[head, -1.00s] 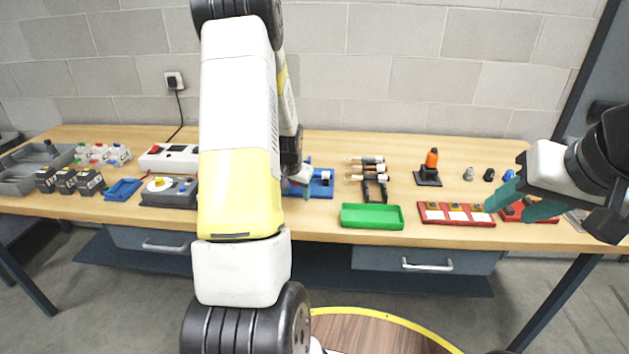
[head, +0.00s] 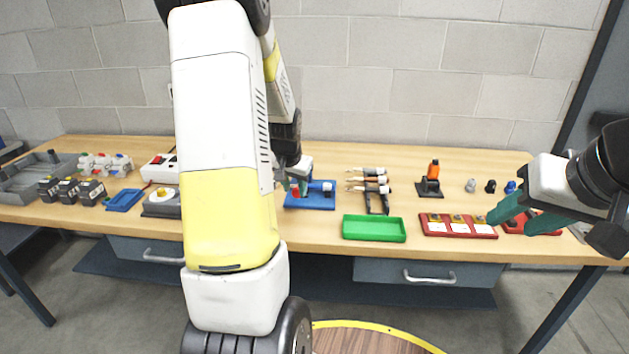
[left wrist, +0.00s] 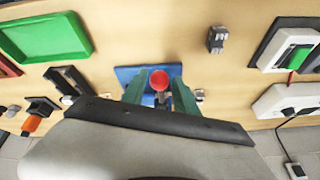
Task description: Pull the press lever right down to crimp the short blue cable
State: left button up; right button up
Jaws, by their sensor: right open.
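The press has a blue base (head: 318,205) on the bench, left of the green tray. Its lever's red knob (left wrist: 160,80) shows in the left wrist view between the two teal fingers of my left gripper (left wrist: 159,88). Whether the fingers grip it is unclear. In the head view my left gripper (head: 299,184) is at the press, partly hidden by my arm, and hides much of the lever. I cannot make out a blue cable in the press. My right gripper (head: 508,220) is open and empty, over the red tray at right.
A green tray (head: 374,228) and a black rack with several cables (head: 376,197) are right of the press. Further right are an orange-topped tool (head: 430,180), a red tray (head: 457,231) and small connectors. A grey dial device (head: 160,207) and blue tray (head: 124,200) are left.

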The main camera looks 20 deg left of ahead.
pick_arm(q)
jog(key=shift+n, duration=0.9)
jog(key=r, duration=0.4)
jog(key=a+r, duration=0.1)
jog(key=r, duration=0.2)
jog(key=shift+w+a, duration=0.1)
grip_shut()
notch_tip(320, 180, up, 7)
jog(key=s+n, duration=0.1)
jog(key=n, duration=0.1)
jog(key=shift+g+h, duration=0.3)
jog(key=shift+h, duration=0.1)
jog(key=x, duration=0.4)
jog(key=s+x, duration=0.1)
jog(key=x, duration=0.8)
jog(key=shift+d+f, duration=0.25)
jog(key=shift+f, duration=0.35)
